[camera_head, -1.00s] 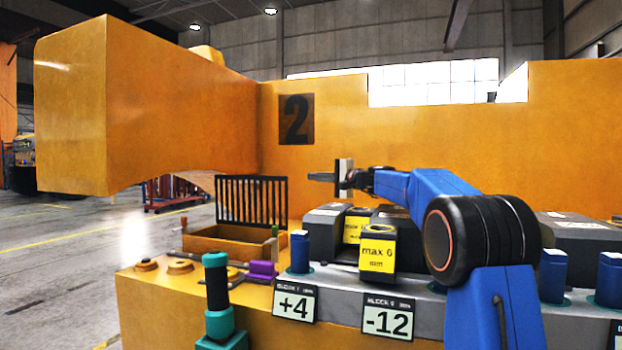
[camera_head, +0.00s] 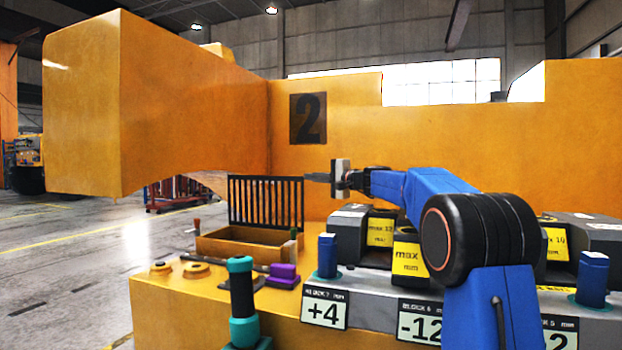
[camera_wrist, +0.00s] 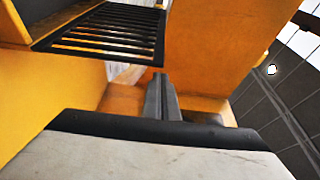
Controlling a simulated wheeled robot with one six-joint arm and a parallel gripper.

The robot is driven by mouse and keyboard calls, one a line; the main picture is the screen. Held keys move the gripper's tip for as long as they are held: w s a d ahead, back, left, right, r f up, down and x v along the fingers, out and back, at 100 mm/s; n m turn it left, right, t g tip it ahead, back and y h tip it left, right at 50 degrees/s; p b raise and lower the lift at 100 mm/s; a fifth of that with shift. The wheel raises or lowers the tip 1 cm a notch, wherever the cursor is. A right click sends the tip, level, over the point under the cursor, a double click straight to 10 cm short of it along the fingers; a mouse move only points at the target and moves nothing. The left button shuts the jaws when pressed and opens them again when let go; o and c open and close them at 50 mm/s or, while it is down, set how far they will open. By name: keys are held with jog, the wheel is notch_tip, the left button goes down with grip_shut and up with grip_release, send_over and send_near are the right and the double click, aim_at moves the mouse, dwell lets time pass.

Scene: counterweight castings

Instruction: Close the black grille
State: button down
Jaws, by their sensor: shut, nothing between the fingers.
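The black grille (camera_head: 266,203) stands upright, raised at the back edge of an orange box (camera_head: 243,244) whose top is open. In the wrist view the grille (camera_wrist: 112,30) shows at the upper left with its slats. My gripper (camera_head: 318,177) is shut and empty, just right of the grille's top right corner and near its height, pointing left. In the wrist view its fingers (camera_wrist: 161,97) are together, below and right of the grille. I cannot tell whether they touch it; a small gap seems to show.
A teal and black handle (camera_head: 241,300) stands in front of the box. A purple block (camera_head: 284,272) and a blue cylinder (camera_head: 327,256) are to its right. Dark blocks with yellow labels (camera_head: 381,229) sit below my arm. A big orange casting (camera_head: 350,130) rises behind.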

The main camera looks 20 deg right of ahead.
jog(key=shift+s+a, duration=0.2)
jog(key=shift+s, duration=0.15)
